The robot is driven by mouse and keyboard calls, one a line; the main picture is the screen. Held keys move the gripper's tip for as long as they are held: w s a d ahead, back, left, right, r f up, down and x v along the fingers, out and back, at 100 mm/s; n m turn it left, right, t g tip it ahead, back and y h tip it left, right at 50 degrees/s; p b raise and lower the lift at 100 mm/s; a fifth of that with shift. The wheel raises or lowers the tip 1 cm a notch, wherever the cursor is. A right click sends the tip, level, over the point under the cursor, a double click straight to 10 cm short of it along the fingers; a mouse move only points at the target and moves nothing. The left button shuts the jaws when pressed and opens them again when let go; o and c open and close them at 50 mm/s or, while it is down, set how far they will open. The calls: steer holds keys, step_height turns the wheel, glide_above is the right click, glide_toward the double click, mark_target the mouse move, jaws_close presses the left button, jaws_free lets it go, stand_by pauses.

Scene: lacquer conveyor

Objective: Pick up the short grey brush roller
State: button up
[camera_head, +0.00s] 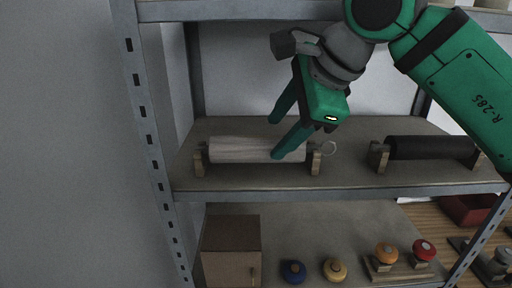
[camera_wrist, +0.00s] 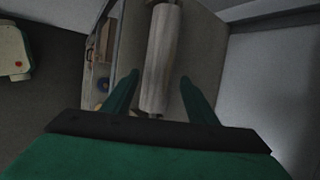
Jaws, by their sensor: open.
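The short grey brush roller (camera_head: 240,149) lies level across two wooden end supports on the left of the shelf. In the wrist view the grey roller (camera_wrist: 159,62) runs lengthwise between the two green fingers. My gripper (camera_head: 283,138) is open, reaching down from above toward the roller's right half. One finger overlaps the roller near its right end in the head view. In the wrist view my gripper (camera_wrist: 157,86) has a finger on each side of the roller, with visible gaps. Contact cannot be made out.
A black roller (camera_head: 430,147) rests on similar supports to the right on the same shelf (camera_head: 345,178). The lower shelf holds a brown box (camera_head: 231,248) and several coloured knobs. A metal upright (camera_head: 150,140) stands at the left, and a shelf edge (camera_head: 240,11) crosses above.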

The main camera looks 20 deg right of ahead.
mark_target(268, 140)
steer(key=shift+w+a+f, duration=0.3)
steer(key=shift+f, duration=0.25)
steer(key=shift+w+f, duration=0.15)
steer(key=shift+f, duration=0.15)
steer(key=x, duration=0.4)
steer(key=shift+w, duration=0.15)
steer(key=c, duration=1)
steer(key=shift+r, duration=0.1)
steer(key=shift+a+r, duration=0.1)
steer(key=shift+r, duration=0.3)
steer(key=r, duration=0.2)
steer(key=shift+s+r, duration=0.25)
steer(key=shift+r, duration=0.1)
steer(key=s+d, duration=0.2)
steer(key=s, duration=0.3)
steer(key=s+d, duration=0.2)
steer(key=s, duration=0.4)
steer(key=s+d, duration=0.2)
steer(key=s, duration=0.3)
steer(key=shift+s, duration=0.3)
